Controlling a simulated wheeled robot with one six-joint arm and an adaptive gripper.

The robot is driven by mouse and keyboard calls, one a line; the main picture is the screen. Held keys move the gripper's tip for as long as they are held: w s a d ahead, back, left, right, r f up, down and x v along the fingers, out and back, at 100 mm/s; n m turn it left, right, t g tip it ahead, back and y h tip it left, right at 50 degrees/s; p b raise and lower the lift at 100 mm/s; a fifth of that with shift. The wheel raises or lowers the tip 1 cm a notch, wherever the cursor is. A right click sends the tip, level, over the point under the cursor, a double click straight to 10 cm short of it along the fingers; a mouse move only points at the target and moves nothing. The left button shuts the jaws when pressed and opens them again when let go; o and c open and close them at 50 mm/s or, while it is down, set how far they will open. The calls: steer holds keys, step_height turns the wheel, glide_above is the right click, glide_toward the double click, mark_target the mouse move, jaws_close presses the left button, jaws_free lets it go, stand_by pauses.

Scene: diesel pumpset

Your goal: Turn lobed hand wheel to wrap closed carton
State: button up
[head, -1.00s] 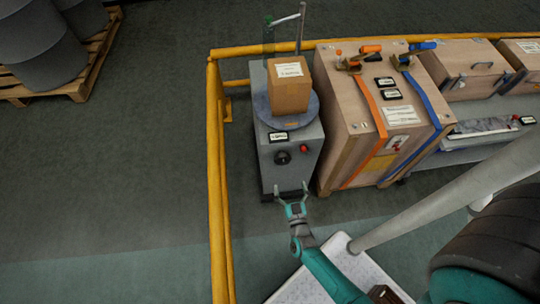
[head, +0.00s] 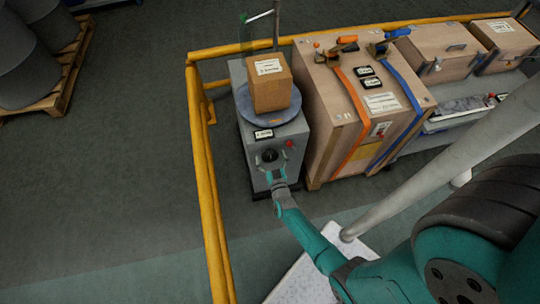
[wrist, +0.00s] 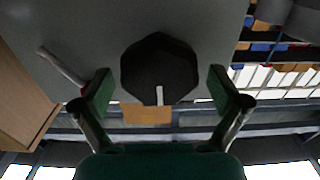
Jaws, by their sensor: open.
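The black lobed hand wheel (head: 269,156) is on the front of a grey wrapping machine (head: 254,185). It fills the middle of the wrist view (wrist: 158,66), with a white mark at its lower edge. My gripper (head: 272,170) is open in front of the wheel. In the wrist view its fingers (wrist: 160,92) stand to the left and right of the wheel's lower part; I cannot tell whether they touch it. The closed carton (head: 270,84) sits upright on the round blue-grey turntable (head: 285,114) on top of the machine.
A large wooden crate (head: 325,120) with orange and blue straps stands close on the right. A yellow rail (head: 204,170) runs along the left. Open floor lies beyond it.

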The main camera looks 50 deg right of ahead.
steer(key=shift+w+d, duration=0.1)
steer(key=shift+w, duration=0.05)
steer(key=shift+c, duration=0.2)
steer(key=c, duration=1.1)
steer(key=m, duration=0.6)
steer(key=shift+d, duration=0.15)
steer(key=m, duration=0.7)
steer(key=shift+s+d+f, duration=0.15)
steer(key=shift+s, duration=0.05)
